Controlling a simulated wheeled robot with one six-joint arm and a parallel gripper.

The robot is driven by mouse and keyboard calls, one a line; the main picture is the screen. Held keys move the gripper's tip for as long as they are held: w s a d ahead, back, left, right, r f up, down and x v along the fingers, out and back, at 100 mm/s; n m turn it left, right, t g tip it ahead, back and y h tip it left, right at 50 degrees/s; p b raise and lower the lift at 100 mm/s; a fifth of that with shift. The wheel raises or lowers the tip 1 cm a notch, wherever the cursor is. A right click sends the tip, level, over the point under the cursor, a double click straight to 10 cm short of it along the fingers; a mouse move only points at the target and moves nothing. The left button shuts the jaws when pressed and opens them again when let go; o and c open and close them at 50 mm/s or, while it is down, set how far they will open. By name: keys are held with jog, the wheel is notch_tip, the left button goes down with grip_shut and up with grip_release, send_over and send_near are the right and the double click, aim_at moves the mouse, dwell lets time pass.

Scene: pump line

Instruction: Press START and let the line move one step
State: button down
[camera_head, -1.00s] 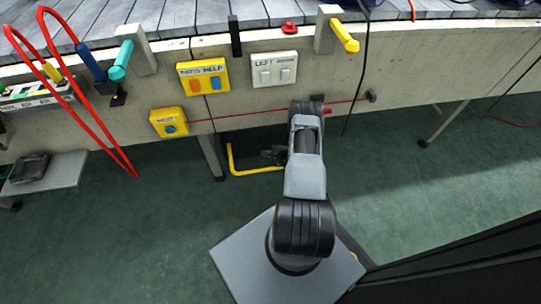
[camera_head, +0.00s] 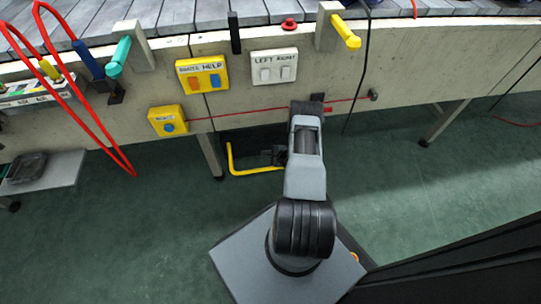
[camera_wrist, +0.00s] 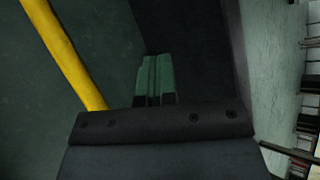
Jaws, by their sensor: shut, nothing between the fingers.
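No button clearly marked START can be read. A white box (camera_head: 274,67) marked LEFT and RIGHT has two pale rocker switches. A red button (camera_head: 289,25) sits on the line's top edge. My gripper (camera_head: 268,155) is low in front of the wall, below these boxes and apart from them, partly hidden by my arm. In the wrist view its fingers (camera_wrist: 155,78) look shut and empty.
A yellow bent bar (camera_head: 250,171) is beside my gripper; it also shows in the wrist view (camera_wrist: 68,58). A red cord (camera_head: 235,115) runs along the wall. Red loops (camera_head: 100,140) hang at left near a small shelf (camera_head: 65,173). Green floor at right is open.

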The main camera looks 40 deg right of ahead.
jog(key=shift+w+d+f+b, duration=0.1)
jog(key=shift+w+f+b, duration=0.1)
jog(key=shift+f+b, duration=0.8)
jog(key=shift+w+d+f+b, duration=0.1)
jog(key=shift+w+f+b, duration=0.1)
jog(key=shift+f+b, duration=0.75)
dwell(1.8)
jog(key=shift+r, duration=0.35)
dwell(0.3)
jog(key=shift+s+a+r+p, duration=0.1)
jog(key=shift+s+r+p, duration=0.05)
jog(key=shift+r+p, duration=0.5)
jog(key=shift+s+a+r+p, duration=0.1)
jog(key=shift+s+r+p, duration=0.1)
jog(key=shift+r+p, duration=0.45)
jog(key=shift+s+a+r+p, duration=0.15)
jog(key=shift+r+p, duration=0.35)
jog(key=shift+r, duration=0.25)
jog(key=shift+d+r, duration=0.1)
jog(key=shift+s+a+r+p, duration=0.1)
jog(key=shift+s+r+p, duration=0.1)
jog(key=shift+r+p, duration=0.55)
jog(key=shift+s+a+r+p, duration=0.1)
jog(key=shift+s+r+p, duration=0.05)
jog(key=shift+r+p, duration=0.55)
jog(key=shift+s+a+r+p, duration=0.1)
jog(key=shift+s+r+p, duration=0.1)
jog(key=shift+r+p, duration=0.55)
jog(key=shift+r, duration=0.1)
